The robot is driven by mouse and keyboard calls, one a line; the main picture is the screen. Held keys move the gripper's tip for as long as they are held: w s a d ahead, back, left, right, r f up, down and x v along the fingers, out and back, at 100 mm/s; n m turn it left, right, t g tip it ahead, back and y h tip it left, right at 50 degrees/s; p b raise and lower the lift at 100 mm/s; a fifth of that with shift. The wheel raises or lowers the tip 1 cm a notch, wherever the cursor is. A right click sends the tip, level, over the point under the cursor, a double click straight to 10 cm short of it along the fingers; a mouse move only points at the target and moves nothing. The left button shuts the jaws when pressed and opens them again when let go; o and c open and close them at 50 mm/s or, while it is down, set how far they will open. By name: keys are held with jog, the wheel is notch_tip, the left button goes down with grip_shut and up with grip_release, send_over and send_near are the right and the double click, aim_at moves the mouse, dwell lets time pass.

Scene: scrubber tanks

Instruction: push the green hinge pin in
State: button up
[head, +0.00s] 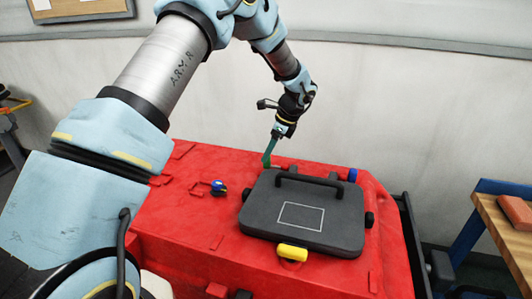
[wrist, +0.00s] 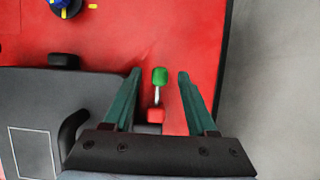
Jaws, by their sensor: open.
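The green hinge pin (wrist: 160,76) shows in the wrist view with a length of bare metal shaft between its green head and a small red block (wrist: 155,115). My gripper (wrist: 160,73) is open, with one teal finger on each side of the pin's head and a visible gap on both sides. In the head view my gripper (head: 268,158) reaches down at the back left corner of the dark grey lid (head: 340,225). There the pin cannot be clearly told from the fingers.
The lid lies closed on the red tank (head: 175,220), with a raised handle (head: 310,180) and a yellow latch (head: 292,252) at its front. A blue pin (head: 352,175) stands at the lid's back right. A blue knob (head: 218,187) is left of the lid.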

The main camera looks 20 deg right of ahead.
jog(key=shift+x, duration=1.1)
grip_shut()
jog(key=shift+d, duration=0.1)
dwell(0.6)
